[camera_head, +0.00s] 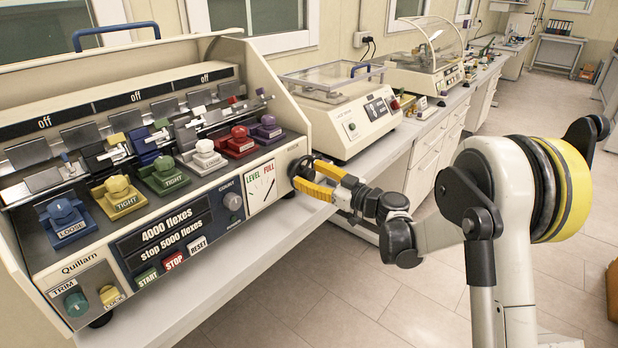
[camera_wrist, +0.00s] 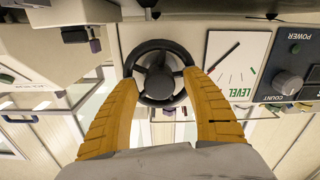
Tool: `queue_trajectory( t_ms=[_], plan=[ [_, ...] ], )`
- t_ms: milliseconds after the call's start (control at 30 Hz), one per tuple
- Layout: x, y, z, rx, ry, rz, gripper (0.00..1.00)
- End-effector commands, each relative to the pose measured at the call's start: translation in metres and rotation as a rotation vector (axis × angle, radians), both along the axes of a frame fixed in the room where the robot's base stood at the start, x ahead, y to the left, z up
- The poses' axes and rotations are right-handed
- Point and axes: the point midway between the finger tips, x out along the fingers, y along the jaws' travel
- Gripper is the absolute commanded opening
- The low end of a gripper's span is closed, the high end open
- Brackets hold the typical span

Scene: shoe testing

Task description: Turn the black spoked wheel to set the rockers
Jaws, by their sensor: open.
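In the head view the wheel (camera_head: 296,166) shows only in part, behind my gripper. My gripper (camera_head: 307,178) has yellow fingers and reaches the wheel from the right. In the wrist view my gripper (camera_wrist: 163,76) is open, with one finger at each side of the wheel's rim. The fingertips overlap the rim in the picture; I cannot tell whether they touch it. The rockers (camera_head: 205,155) are a row of coloured blocks on the machine, some marked LOOSE or TIGHT.
A LEVEL/FULL dial (camera_head: 263,187) and a COUNT knob (camera_head: 233,202) are on the front panel close to the wheel. A clear-lidded instrument (camera_head: 350,125) stands on the bench just beyond. The floor (camera_head: 330,290) in front of the bench is clear.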

Motion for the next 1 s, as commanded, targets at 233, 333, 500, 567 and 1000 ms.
queue_trajectory(
  t_ms=[233,333,500,567,1000],
  plan=[
    [0.0008,0.0013,0.0004,0.000,0.000,0.000,0.57],
    [0.0007,0.0012,0.0004,0.000,0.000,0.000,0.34],
    [0.0007,0.0011,0.0004,0.000,0.000,0.000,0.03],
    [0.0007,0.0012,0.0005,0.000,0.000,0.000,0.03],
    [0.0011,0.0011,0.0005,0.055,0.070,0.000,0.03]
  ],
)
